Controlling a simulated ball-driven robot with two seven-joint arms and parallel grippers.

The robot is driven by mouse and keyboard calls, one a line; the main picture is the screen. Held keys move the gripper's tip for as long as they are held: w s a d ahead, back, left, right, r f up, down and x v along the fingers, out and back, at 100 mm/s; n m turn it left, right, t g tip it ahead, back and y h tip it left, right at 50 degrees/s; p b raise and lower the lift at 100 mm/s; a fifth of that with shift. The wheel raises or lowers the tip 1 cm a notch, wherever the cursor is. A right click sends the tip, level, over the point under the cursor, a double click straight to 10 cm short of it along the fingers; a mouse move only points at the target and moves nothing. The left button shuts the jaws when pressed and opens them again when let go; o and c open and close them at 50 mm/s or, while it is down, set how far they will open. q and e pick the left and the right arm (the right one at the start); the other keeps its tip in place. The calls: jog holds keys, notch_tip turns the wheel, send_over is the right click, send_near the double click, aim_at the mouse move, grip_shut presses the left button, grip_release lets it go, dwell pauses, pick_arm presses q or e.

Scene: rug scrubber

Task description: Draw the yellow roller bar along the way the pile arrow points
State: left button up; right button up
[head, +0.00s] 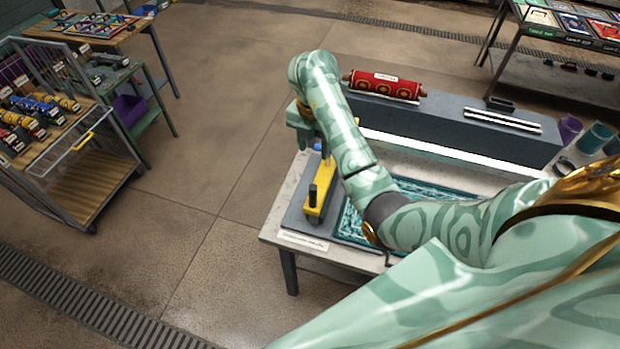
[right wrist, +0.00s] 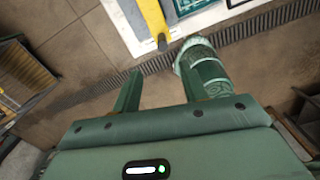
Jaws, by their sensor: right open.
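The yellow roller bar (head: 322,185) lies on a grey board (head: 296,213) at the left end of the work table, with a dark upright knob at its near end. It also shows at the top of the right wrist view (right wrist: 153,18). A teal patterned rug (head: 435,189) lies to its right, partly hidden by my right arm. My right gripper (head: 305,120) is above the bar's far end in the head view. Its fingers (right wrist: 158,85) are apart and empty in the right wrist view. I cannot make out a pile arrow. My left gripper is not in view.
A grey block (head: 440,122) along the table's back carries a red rolled rug (head: 383,85). Purple and teal cups (head: 595,138) stand at right. A wire-sided cart (head: 85,165) with coloured rollers is at left. Floor between cart and table is clear.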

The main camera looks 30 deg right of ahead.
aim_at(313, 184)
jog(key=f+b, duration=0.1)
jog(key=f, duration=0.3)
jog(key=f+b, duration=0.2)
jog(key=f, duration=0.1)
jog(key=f+b, duration=0.2)
jog(key=f, duration=0.2)
jog(key=shift+s+a+f, duration=0.3)
jog(key=shift+f, duration=0.05)
jog(key=shift+f+b, duration=0.45)
jog(key=shift+f, duration=1.85)
jog(key=shift+d, duration=0.1)
grip_shut()
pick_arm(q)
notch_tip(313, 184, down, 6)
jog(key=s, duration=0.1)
